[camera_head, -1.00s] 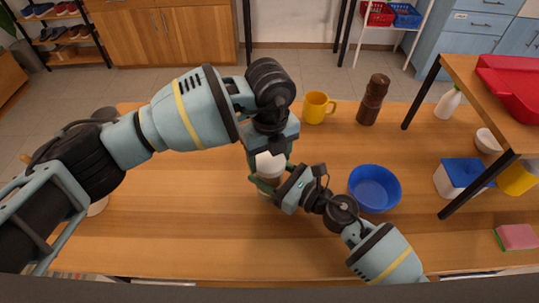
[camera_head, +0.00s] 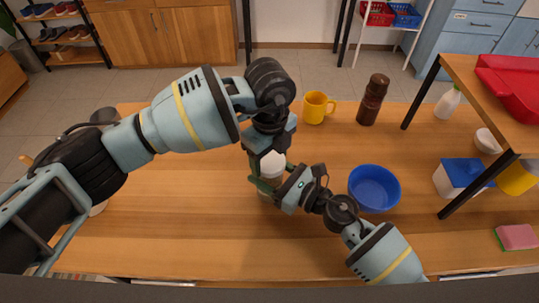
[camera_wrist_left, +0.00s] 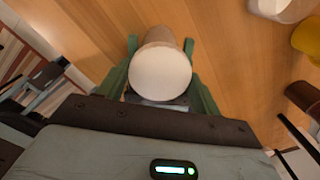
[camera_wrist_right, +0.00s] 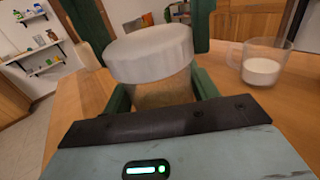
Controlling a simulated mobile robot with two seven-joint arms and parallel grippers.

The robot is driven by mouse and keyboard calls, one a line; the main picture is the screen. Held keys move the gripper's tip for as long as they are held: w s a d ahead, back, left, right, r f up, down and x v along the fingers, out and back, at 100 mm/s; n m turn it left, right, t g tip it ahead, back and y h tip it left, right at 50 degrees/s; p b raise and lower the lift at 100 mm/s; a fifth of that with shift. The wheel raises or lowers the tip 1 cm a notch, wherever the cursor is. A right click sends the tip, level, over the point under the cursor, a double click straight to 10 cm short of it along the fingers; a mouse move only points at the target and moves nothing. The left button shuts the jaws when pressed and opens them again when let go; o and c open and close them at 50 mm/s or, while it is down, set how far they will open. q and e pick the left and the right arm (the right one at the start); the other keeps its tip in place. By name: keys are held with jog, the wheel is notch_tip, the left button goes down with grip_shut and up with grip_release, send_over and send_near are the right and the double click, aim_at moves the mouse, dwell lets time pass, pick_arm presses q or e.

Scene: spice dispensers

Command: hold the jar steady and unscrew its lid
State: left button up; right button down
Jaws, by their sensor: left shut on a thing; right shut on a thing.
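The jar has a pale brownish body (camera_wrist_right: 165,92) and a round white lid (camera_head: 272,163). It stands upright on the wooden table, left of the blue bowl. My left gripper (camera_head: 268,174) reaches down from above, its green fingers shut on opposite sides of the lid. In the left wrist view the lid (camera_wrist_left: 160,73) faces the camera between these fingers. My right gripper (camera_head: 272,188) comes in from the lower right and is shut around the jar body below the lid. In the right wrist view the lid (camera_wrist_right: 150,55) sits on the jar. The body is partly hidden.
A blue bowl (camera_head: 374,188) stands close to my right wrist. A yellow mug (camera_head: 316,107) and a brown grinder (camera_head: 372,99) stand behind. A glass mug with white contents (camera_wrist_right: 260,68) shows in the right wrist view. A raised shelf (camera_head: 470,75) stands at right. The table's left part is mostly clear.

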aim_at(270, 159)
pick_arm(q)
jog(key=shift+r, duration=0.25)
jog(key=shift+r, duration=0.75)
jog(key=shift+r, duration=0.1)
jog(key=shift+r, duration=1.95)
pick_arm(e)
jog(key=shift+c, duration=1.8)
grip_release()
